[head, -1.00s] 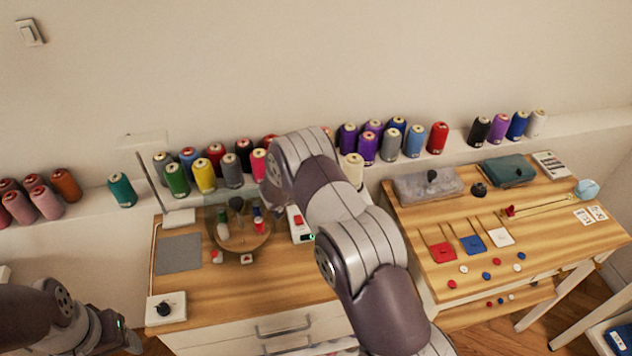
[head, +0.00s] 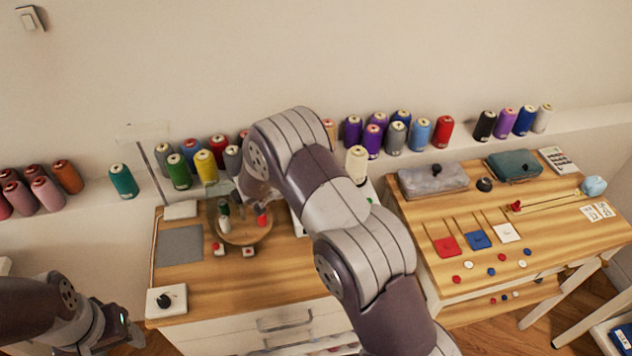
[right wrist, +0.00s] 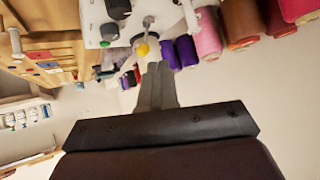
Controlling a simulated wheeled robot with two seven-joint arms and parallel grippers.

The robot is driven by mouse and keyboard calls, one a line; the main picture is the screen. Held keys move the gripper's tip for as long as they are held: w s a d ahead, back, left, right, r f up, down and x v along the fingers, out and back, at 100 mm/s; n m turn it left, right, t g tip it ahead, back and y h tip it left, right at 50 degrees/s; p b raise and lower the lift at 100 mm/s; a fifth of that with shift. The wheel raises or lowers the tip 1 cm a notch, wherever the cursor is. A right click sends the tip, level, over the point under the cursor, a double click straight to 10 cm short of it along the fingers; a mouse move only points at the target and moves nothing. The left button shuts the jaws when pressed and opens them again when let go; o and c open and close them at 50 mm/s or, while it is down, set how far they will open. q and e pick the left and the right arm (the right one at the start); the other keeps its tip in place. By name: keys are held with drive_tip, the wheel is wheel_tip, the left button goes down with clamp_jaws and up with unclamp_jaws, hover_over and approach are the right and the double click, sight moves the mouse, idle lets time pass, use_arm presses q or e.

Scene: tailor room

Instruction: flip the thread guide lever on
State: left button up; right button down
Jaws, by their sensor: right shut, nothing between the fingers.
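In the right wrist view, a thin metal lever with a yellow tip (right wrist: 142,48) shows against a white machine body (right wrist: 98,22). I take it for the thread guide lever; its on or off position cannot be told. My right gripper (right wrist: 158,68) is shut and empty, its fingertips close to the yellow tip; contact cannot be told. In the head view my right arm reaches over the left table, hiding the lever and most of the machine. My left gripper (head: 122,328) hangs at the lower left, away from the machine; its jaws are unclear.
On the left table (head: 215,290) are a round wooden stand (head: 245,232) with small spools, a grey mat (head: 180,245) and a white box with a black knob (head: 166,302). Thread cones line the ledge behind. The right table (head: 425,215) holds cloth pieces and buttons.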

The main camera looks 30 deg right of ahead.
drive_tip(key=shift+v, duration=2.25)
drive_tip(key=shift+w+r, duration=0.1)
